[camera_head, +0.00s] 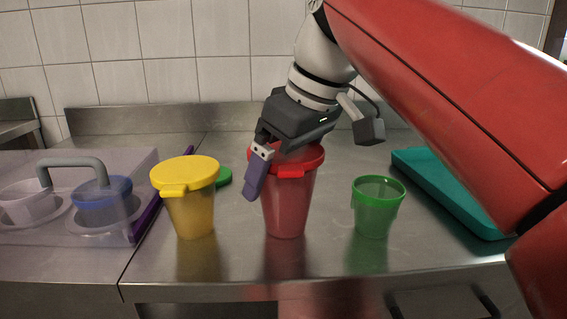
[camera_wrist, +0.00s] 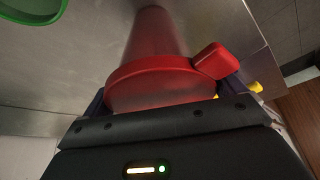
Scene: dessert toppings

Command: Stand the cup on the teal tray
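A red cup (camera_head: 286,205) with a red lid (camera_head: 300,163) stands upright on the steel counter. My gripper (camera_head: 270,184) reaches down to it from above, with one purple finger in front of the lid's left side; the other finger is hidden. In the wrist view the red lid (camera_wrist: 160,82) fills the space between the fingers, and I cannot tell if they press on it. A green cup (camera_head: 377,210) with no lid stands to the right, and a yellow cup (camera_head: 195,210) with a yellow lid to the left. The teal tray (camera_head: 452,203) lies at the right, partly behind my arm, its visible part bare.
A clear case (camera_head: 120,170) with a grey handle, holding cups, sits at the left. A green lid (camera_head: 224,177) lies behind the yellow cup. A tiled wall (camera_head: 180,60) closes the back. The counter is clear between the green cup and the tray.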

